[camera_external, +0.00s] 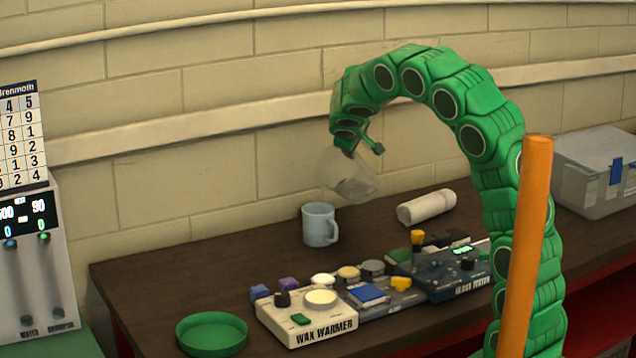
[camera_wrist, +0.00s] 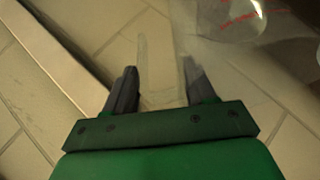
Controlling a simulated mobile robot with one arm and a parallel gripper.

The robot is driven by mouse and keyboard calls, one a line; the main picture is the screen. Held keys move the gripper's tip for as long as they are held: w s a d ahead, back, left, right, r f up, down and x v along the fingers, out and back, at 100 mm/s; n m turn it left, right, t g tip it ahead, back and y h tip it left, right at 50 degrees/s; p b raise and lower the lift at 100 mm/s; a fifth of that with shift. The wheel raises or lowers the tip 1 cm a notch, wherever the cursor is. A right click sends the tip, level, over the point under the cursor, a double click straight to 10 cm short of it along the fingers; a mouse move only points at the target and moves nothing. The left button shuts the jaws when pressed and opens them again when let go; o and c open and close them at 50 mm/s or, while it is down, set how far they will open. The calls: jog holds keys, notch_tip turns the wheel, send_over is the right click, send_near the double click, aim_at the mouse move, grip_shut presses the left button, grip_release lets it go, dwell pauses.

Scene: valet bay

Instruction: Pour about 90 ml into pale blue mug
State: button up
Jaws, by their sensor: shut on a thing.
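The pale blue mug (camera_external: 319,225) stands upright on the dark table, its handle to the right. My gripper (camera_external: 358,150) is above and to the right of the mug, shut on a clear, see-through vessel (camera_external: 347,180). The vessel is tilted and held above the mug, apart from it. In the wrist view my gripper's two dark fingers (camera_wrist: 158,92) close on a clear handle-like part, and the vessel's clear body (camera_wrist: 235,40) with red markings shows at the upper right. I cannot tell the liquid level or whether any stream is falling.
A white cylinder (camera_external: 426,207) lies right of the mug. In front are the wax warmer (camera_external: 308,322), a dark blue device (camera_external: 440,275) and a green dish (camera_external: 212,334). A clear bin (camera_external: 594,180) stands at the right. An orange post (camera_external: 525,245) rises in the foreground. Bare table lies left of the mug.

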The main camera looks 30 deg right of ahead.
jog(key=shift+s+a+r+t+h, duration=0.3)
jog(key=shift+a+r+h, duration=0.15)
jog(key=shift+r, duration=0.15)
jog(key=shift+s+a+n+t+h+b, duration=0.15)
jog(key=shift+a+n+t+h+b, duration=0.15)
jog(key=shift+a+t+h+b, duration=0.25)
jog(key=shift+a, duration=0.2)
jog(key=shift+s+a+r+t+h+b, duration=0.25)
jog(key=shift+a+h+b, duration=0.2)
jog(key=shift+b, duration=0.25)
jog(key=shift+s+a+r+h+b, duration=0.15)
jog(key=shift+a+r+h+b, duration=0.2)
jog(key=shift+b, duration=0.35)
jog(key=shift+s+a+r+n+t+h+b, duration=0.15)
jog(key=shift+a+b, duration=0.3)
jog(key=shift+b, duration=0.6)
jog(key=shift+s+a+n+t+h+b, duration=0.15)
jog(key=shift+s+a+n+b, duration=0.2)
jog(key=shift+b, duration=0.65)
jog(key=shift+a+r, duration=0.15)
jog(key=shift+a, duration=0.3)
